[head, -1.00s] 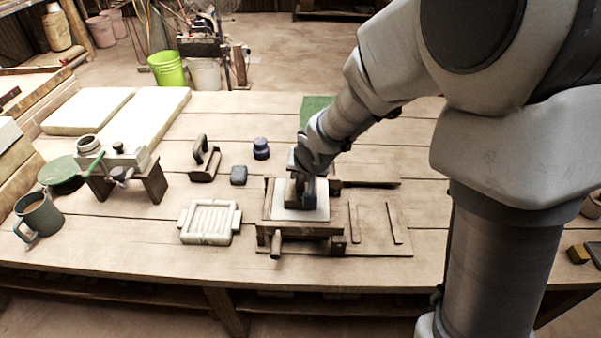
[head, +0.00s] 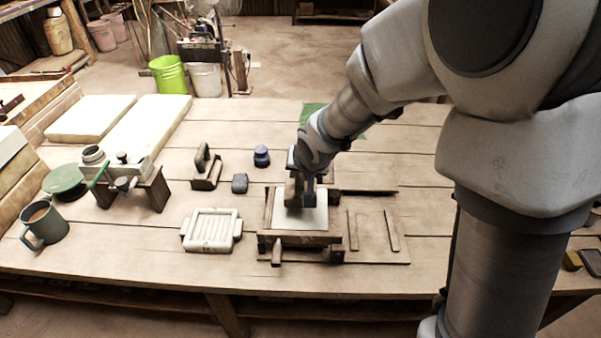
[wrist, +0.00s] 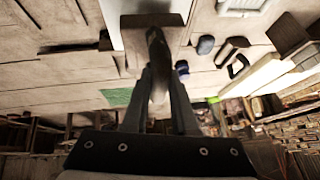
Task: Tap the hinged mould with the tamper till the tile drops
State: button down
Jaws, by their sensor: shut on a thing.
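The mould (head: 300,239) is a dark wooden frame with a short handle at its front, lying on the bench right of centre. A pale flat slab (head: 316,216) shows inside the frame; I cannot tell whether it is the tile or part of the mould. My gripper (head: 302,188) is above the slab, shut on the brown tamper (head: 293,192). In the wrist view my gripper's fingers (wrist: 160,88) close on the tamper's handle (wrist: 157,62), and its block (wrist: 150,30) lies over the pale surface. I cannot tell whether the block touches the slab.
A stand (head: 125,175) and a mug (head: 43,224) are farther left. Wooden strips (head: 392,230) lie right.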

notch_tip(320, 180, down, 5)
jog(key=b, duration=0.5)
jog(key=shift+f, duration=0.15)
jog(key=shift+r+p, duration=0.35)
jog(key=shift+r, duration=0.2)
jog(key=shift+r+p, duration=1.65)
jog(key=shift+r, duration=0.45)
